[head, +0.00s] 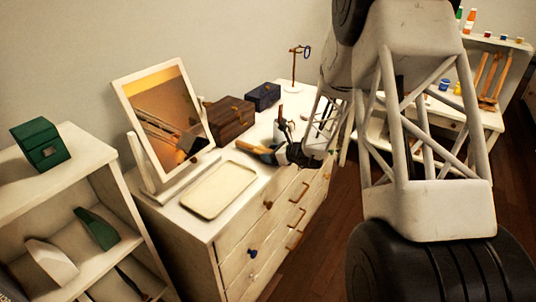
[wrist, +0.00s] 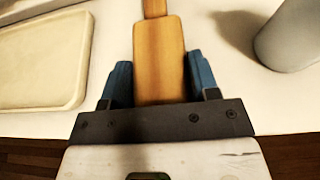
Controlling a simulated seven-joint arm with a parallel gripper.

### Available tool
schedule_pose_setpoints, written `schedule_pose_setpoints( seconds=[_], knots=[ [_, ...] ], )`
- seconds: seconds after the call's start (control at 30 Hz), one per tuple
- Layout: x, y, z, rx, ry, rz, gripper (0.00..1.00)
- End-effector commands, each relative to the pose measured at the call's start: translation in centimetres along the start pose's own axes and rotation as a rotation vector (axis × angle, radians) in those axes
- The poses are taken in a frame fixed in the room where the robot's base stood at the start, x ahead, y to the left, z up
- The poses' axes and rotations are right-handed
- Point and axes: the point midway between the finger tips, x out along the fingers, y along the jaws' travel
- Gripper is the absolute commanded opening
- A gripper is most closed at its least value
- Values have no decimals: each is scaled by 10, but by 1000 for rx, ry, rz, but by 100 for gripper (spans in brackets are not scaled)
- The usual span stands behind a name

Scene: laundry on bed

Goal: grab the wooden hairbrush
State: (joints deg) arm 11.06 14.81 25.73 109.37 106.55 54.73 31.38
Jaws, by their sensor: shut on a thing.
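The wooden hairbrush (wrist: 159,62) shows in the wrist view as a light brown wooden block with a narrower part at the top of the picture. It lies between the two blue fingers of my gripper (wrist: 159,85), which is shut on it. In the head view the brush (head: 252,148) sticks out to the left of my gripper (head: 274,153), over the white dresser top. I cannot tell whether the brush touches the dresser top.
A cream tray (head: 220,190) lies left of my gripper on the white dresser (head: 222,232). A tilting mirror (head: 165,115), a brown box (head: 230,120) and a dark blue box (head: 263,96) stand behind. A grey cup (wrist: 290,38) stands right of the brush.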

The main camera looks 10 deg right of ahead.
Motion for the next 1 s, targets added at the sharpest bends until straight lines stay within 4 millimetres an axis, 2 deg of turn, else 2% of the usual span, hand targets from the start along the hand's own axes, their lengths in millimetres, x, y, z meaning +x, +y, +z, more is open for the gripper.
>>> schedule_pose_setpoints(
  seconds=[0.23, 0.43, 1.0],
  knots=[
    [-5, 0, 13, -1, -1, -1, 28],
    [-14, 0, 35, -2, -1, -1, 28],
    [-74, 68, 16, -1, 0, -2, 28]
  ],
)
